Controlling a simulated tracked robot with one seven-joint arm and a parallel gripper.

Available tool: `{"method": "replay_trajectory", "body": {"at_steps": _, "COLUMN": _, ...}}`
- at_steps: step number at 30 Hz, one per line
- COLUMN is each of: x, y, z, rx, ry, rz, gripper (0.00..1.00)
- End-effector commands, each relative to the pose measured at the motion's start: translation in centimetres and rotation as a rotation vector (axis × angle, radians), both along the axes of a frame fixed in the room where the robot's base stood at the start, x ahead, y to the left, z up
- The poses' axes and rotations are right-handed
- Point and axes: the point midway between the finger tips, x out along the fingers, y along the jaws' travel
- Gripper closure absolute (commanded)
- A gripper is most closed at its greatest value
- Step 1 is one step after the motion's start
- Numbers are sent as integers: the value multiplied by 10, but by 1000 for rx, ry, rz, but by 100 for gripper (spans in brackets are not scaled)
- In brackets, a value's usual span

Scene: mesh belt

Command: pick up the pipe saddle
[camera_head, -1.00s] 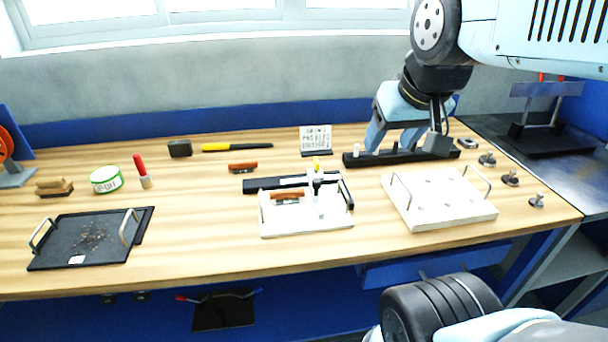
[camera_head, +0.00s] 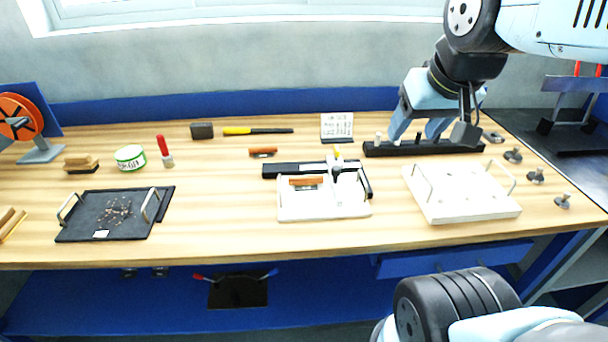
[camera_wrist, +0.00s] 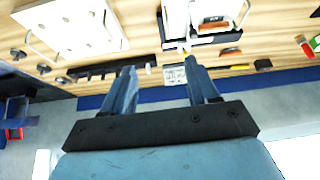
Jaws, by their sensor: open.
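I cannot tell the pipe saddle for sure. A small grey metal piece (camera_head: 493,137) at the back right of the bench, just past the right end of the black strip, may be it. It also shows small in the wrist view (camera_wrist: 62,80). My gripper (camera_head: 417,132) is open and empty, with its two blue fingers spread. It hangs in front of or above the black strip, to the left of the grey piece. In the wrist view my gripper's fingers (camera_wrist: 160,70) stand wide apart with nothing between them.
A black strip (camera_head: 380,150) carries a white peg. Several metal knobs (camera_head: 535,176) stand along the right edge. A white board with handles (camera_head: 470,210), a white tray (camera_head: 320,212) and a dark tray (camera_head: 85,235) lie in front. Bare wood lies between the trays.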

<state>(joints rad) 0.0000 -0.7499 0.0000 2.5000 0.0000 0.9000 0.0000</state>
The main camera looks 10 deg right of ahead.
Motion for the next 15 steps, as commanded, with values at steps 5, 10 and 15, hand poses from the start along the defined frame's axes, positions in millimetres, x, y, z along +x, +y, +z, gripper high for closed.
{"method": "replay_trajectory", "body": {"at_steps": 5, "x": 0, "y": 0, "z": 0, "rx": 0, "ry": 0, "rz": 0, "gripper": 41}}
{"method": "replay_trajectory", "body": {"at_steps": 10, "x": 2, "y": 1, "z": 1, "rx": 9, "ry": 4, "rz": -6, "gripper": 38}}
{"method": "replay_trajectory", "body": {"at_steps": 15, "x": 18, "y": 6, "z": 0, "rx": 99, "ry": 48, "rz": -93, "gripper": 38}}
